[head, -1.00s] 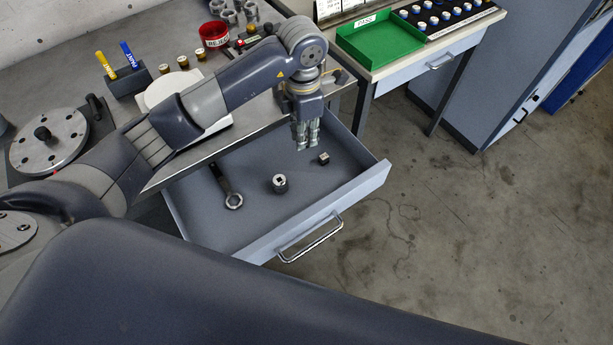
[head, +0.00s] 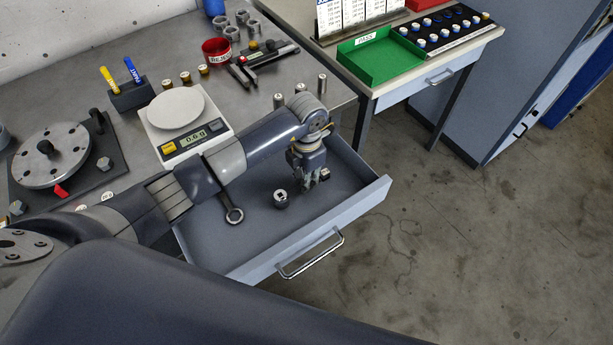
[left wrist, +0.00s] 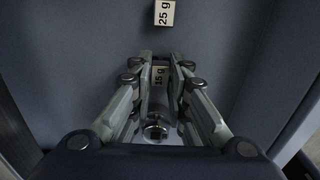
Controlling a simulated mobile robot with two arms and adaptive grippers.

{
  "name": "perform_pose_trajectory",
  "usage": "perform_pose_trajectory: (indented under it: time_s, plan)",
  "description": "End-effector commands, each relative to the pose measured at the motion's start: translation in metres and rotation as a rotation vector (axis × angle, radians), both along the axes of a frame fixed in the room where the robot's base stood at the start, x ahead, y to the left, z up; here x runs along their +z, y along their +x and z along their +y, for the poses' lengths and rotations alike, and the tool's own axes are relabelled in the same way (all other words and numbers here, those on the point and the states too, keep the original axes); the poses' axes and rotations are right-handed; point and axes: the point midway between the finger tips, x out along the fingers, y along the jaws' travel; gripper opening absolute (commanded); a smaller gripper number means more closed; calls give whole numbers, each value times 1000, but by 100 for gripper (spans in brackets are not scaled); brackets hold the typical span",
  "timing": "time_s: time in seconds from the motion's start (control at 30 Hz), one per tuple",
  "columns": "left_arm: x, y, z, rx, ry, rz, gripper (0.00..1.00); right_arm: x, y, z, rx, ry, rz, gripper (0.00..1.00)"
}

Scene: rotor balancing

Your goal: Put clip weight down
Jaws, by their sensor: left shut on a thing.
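My left gripper (head: 309,181) is low inside the open drawer (head: 255,262), fingers pointing down. It is shut on a small pale block, the clip weight marked 15 g (left wrist: 160,76), which shows between the fingertips in the left wrist view. In the head view the fingers hide this weight, and I cannot tell whether it touches the drawer floor. Another weight, marked 25 g (left wrist: 165,13), lies just beyond the fingertips; it also shows to the right of the fingers in the head view (head: 325,174). My right gripper is not in view.
A metal socket (head: 281,199) and a ring wrench (head: 234,214) lie in the drawer, left of the gripper. A scale (head: 187,142) and a rotor disc (head: 47,153) are on the bench. The drawer's front right is clear.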

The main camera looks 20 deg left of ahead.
Motion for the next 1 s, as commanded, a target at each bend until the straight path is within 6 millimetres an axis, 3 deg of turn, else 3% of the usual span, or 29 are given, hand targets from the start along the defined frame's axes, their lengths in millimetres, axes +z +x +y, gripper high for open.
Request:
perform_pose_trajectory:
  time_s: [0.37,0.4,0.47,0.5,0.83,1.0]
  plan:
    - [-6,1,0,-1,1,-2,0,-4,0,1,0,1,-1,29]
    - [-6,1,0,-1,1,-2,20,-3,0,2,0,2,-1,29]
    - [-5,0,0,-1,0,-1,34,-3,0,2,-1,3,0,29]
    - [-5,0,0,-1,0,-1,36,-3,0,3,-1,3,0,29]
    - [-3,0,0,-1,0,-1,36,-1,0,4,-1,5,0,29]
    - [14,2,1,-2,1,-7,36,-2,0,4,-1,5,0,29]
